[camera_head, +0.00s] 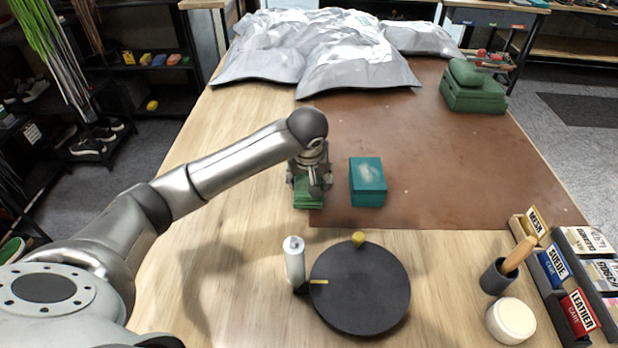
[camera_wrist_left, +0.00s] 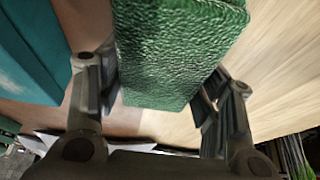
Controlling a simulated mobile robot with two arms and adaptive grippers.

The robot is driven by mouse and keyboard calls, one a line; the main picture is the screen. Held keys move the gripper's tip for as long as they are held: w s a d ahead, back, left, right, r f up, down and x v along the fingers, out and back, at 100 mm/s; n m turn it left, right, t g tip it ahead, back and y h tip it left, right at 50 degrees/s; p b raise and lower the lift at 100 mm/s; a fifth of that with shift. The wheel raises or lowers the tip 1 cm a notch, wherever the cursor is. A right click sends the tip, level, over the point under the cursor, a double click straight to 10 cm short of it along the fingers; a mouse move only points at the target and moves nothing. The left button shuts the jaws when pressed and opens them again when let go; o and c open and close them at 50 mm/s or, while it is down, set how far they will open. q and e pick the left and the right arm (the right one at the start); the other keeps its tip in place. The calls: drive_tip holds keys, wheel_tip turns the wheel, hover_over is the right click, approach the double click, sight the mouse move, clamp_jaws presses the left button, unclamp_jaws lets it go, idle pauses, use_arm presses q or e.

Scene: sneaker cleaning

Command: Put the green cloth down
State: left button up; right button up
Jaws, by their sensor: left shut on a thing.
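The green cloth (camera_head: 308,197) is a folded, textured block at the left edge of the brown mat. My left gripper (camera_head: 311,186) is shut on it from above. In the left wrist view the cloth (camera_wrist_left: 178,50) sits between the two fingers (camera_wrist_left: 158,95). I cannot tell whether the cloth touches the table or hangs just above it. My right gripper is not in view.
A teal box (camera_head: 368,183) stands just right of the cloth on the brown mat (camera_head: 440,160). A dark round turntable (camera_head: 360,290) and a white bottle (camera_head: 294,262) are nearer. A green cloth stack (camera_head: 473,88) is at the far right. The mat's middle is clear.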

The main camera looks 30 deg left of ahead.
use_arm(q)
drive_tip(key=shift+f, duration=0.7)
drive_tip(key=shift+s+f+b, duration=0.15)
drive_tip(key=shift+f+b, duration=0.25)
drive_tip(key=shift+f, duration=0.1)
drive_tip(key=o, duration=0.6)
drive_tip(key=shift+o, duration=1.6)
drive_tip(key=shift+f, duration=0.15)
